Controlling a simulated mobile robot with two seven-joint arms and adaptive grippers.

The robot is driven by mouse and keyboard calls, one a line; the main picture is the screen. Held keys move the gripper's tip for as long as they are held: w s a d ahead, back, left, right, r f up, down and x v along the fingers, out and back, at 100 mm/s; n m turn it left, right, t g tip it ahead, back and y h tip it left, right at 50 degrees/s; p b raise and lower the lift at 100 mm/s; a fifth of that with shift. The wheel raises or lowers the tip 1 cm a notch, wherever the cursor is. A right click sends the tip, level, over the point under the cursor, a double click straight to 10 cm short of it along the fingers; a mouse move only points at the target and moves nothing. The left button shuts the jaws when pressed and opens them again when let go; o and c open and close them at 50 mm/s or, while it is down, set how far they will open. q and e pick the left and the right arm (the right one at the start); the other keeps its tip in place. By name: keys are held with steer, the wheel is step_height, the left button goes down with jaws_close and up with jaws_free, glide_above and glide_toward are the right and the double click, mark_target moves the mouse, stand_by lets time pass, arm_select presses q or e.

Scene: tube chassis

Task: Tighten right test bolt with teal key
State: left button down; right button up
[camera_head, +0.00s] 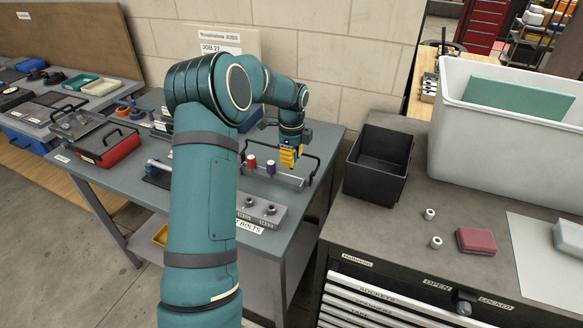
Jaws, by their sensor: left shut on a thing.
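My left gripper (290,158), with yellow fingers, points down at the right end of the key rack (285,178). It is shut at the place in line with a red-topped key (251,161) and a purple-topped key (271,167), which stand upright in the rack. What it holds there, apparently the teal key, is hidden by the fingers. The grey test bolt block (258,217) lies in front of the rack. The right test bolt (271,209) and the left test bolt (249,201) stand on it. My right gripper is not in view.
My left arm hides much of the table (125,178). A red toolbox (112,154) stands at left. A black bin (378,165) and a large white tub (446,130) stand on the cabinet at right. A job board (230,40) is behind.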

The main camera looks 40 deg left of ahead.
arm_select(q)
step_height(320, 180, up, 3)
steer(key=shift+f, duration=0.2)
steer(key=s+d+p, duration=0.4)
steer(key=s+p, duration=0.6)
steer(key=s, duration=0.4)
steer(key=shift+w+d+f+b, duration=0.1)
steer(key=shift+w+f+b, duration=0.1)
steer(key=shift+f+b, duration=0.85)
steer(key=shift+w+f+b, duration=0.15)
steer(key=shift+f+b, duration=0.75)
steer(key=shift+f, duration=0.1)
steer(key=shift+f, duration=0.1)
steer(key=shift+f, duration=0.35)
steer(key=shift+f+b, duration=0.5)
steer(key=shift+b, duration=0.1)
